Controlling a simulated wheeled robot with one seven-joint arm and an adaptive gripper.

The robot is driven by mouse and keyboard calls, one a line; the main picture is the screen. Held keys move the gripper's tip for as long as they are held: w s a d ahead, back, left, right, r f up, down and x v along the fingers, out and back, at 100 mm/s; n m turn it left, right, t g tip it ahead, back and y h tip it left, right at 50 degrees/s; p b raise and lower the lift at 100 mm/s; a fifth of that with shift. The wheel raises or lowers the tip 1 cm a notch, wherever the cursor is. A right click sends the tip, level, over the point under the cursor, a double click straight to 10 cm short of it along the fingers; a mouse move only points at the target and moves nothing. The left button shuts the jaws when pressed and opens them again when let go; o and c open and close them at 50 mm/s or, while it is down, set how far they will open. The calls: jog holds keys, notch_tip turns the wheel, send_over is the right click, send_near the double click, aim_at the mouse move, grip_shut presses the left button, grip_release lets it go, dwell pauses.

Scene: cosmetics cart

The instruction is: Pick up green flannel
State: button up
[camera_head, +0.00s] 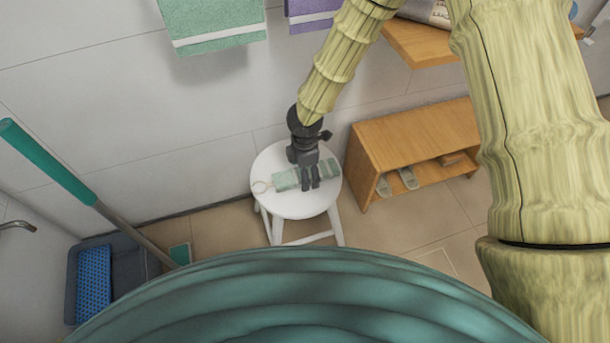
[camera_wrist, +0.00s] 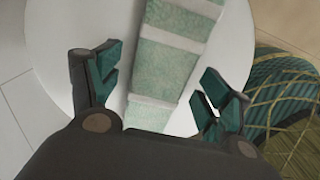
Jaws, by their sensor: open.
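A green flannel (camera_head: 287,180) with pale stripes lies on the round white stool (camera_head: 301,208). A pale ring shows at its left end. In the wrist view the green flannel (camera_wrist: 165,70) runs between my two fingers, over the white stool top (camera_wrist: 65,25). My gripper (camera_head: 311,186) is over the stool, at the flannel. In the wrist view my gripper (camera_wrist: 160,85) is open, one finger on each side of the flannel, with gaps to both edges. My gripper hides part of the flannel in the head view. I cannot tell its exact height above the stool.
A wooden shoe bench (camera_head: 415,128) with slippers stands right of the stool. A green towel (camera_head: 210,18) and a purple towel (camera_head: 308,14) hang on the wall behind. A green-handled pole (camera_head: 50,163) and a grey bin (camera_head: 125,257) are at the left.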

jog(key=c, duration=1.1)
